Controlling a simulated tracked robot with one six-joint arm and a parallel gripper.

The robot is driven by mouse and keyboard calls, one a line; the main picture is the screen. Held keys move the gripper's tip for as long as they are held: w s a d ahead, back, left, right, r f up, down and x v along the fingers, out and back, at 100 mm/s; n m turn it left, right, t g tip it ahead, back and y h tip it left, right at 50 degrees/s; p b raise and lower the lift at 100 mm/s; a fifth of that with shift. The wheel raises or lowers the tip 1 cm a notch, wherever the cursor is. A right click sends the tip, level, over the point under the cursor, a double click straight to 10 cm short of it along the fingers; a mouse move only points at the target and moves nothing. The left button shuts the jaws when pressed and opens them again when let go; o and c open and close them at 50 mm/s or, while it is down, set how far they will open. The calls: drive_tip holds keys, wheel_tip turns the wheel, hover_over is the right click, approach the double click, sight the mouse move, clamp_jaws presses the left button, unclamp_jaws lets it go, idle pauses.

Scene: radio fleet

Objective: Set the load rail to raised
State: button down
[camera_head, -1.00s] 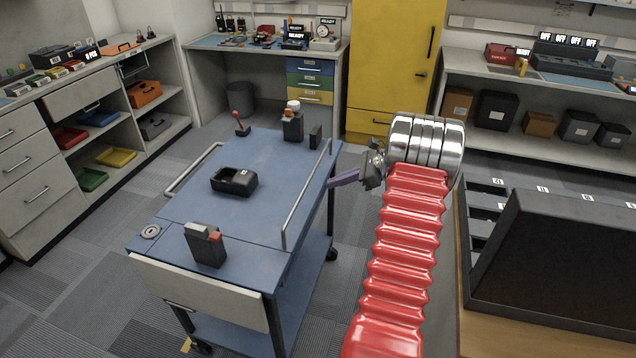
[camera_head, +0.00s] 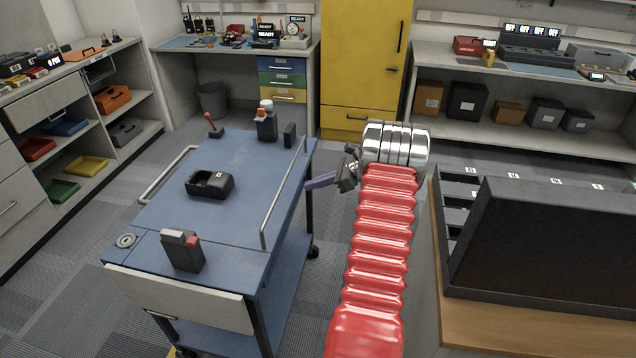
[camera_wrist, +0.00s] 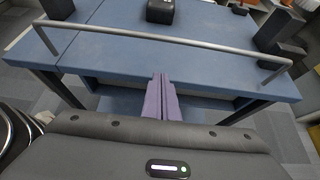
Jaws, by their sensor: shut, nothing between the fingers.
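A blue cart (camera_head: 215,160) stands ahead of me. A grey rail (camera_head: 282,195) runs along its right side, with a short post at each end. In the wrist view this rail (camera_wrist: 160,42) crosses above the cart's near edge. A second rail (camera_head: 165,177) is on the cart's left side. I cannot tell which one is the load rail. My gripper (camera_head: 308,186), with purple fingers, is right of the right-hand rail and apart from it. In the wrist view the gripper (camera_wrist: 163,76) is shut and empty, pointing at the cart's side below the rail.
On the cart are a black holder (camera_head: 210,184), a handheld radio (camera_head: 182,250), a red-knobbed lever (camera_head: 213,125) and a dark canister (camera_head: 266,124). A wooden bench with a dark case (camera_head: 545,240) is at right. Floor shows between cart and bench.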

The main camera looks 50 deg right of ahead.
drive_tip(key=x, duration=0.7)
drive_tip(key=shift+w+a+r, duration=0.1)
drive_tip(key=shift+r, duration=2.05)
wheel_tip(320, 180, up, 9)
drive_tip(key=shift+f, duration=0.1)
